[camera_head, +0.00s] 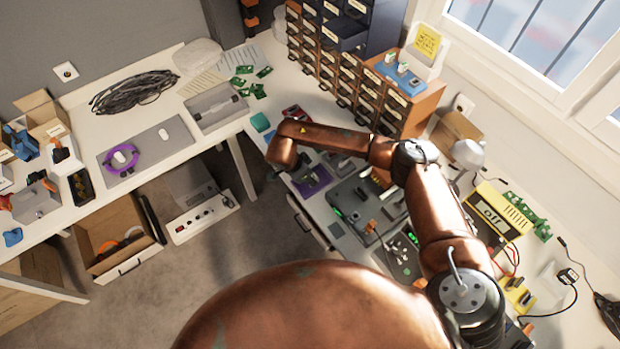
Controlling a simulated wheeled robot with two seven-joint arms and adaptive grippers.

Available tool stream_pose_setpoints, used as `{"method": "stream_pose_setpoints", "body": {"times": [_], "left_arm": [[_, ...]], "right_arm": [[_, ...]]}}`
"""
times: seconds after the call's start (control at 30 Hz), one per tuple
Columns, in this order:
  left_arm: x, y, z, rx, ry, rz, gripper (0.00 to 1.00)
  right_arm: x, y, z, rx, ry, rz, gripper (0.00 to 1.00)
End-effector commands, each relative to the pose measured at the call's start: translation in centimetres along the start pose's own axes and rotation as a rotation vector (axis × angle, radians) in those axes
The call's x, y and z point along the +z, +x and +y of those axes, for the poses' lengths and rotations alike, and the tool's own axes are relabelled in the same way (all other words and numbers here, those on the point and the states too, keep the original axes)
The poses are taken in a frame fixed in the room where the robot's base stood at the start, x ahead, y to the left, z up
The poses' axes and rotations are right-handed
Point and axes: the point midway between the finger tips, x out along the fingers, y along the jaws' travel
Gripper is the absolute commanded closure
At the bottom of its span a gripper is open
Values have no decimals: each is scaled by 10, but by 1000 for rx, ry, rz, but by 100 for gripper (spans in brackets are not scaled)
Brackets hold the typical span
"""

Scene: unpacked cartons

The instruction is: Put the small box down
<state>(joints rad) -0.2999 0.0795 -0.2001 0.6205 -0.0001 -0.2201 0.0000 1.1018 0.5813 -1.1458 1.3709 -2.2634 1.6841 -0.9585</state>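No small box is seen in a gripper. A small open cardboard box (43,113) stands on the left bench near the wall. I cannot tell which one the task means. My copper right arm comes in from the lower right, crosses the right bench and bends left to a rounded end above the bench edge. Its gripper is not visible, so what it may hold is hidden. My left arm and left gripper are not in view.
The L-shaped white bench (85,88) holds a black cable coil (134,92), a grey tray (215,107) and a purple ring (121,158). A drawer cabinet (347,75) stands in the corner. A yellow device (497,212) sits right.

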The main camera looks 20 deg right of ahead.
Motion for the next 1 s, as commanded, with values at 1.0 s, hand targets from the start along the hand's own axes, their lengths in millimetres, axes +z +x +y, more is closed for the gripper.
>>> {"method": "stream_pose_setpoints", "body": {"times": [1.0], "left_arm": [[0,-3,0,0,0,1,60]], "right_arm": [[-1,-75,-1,-3,-1,1,72]]}}
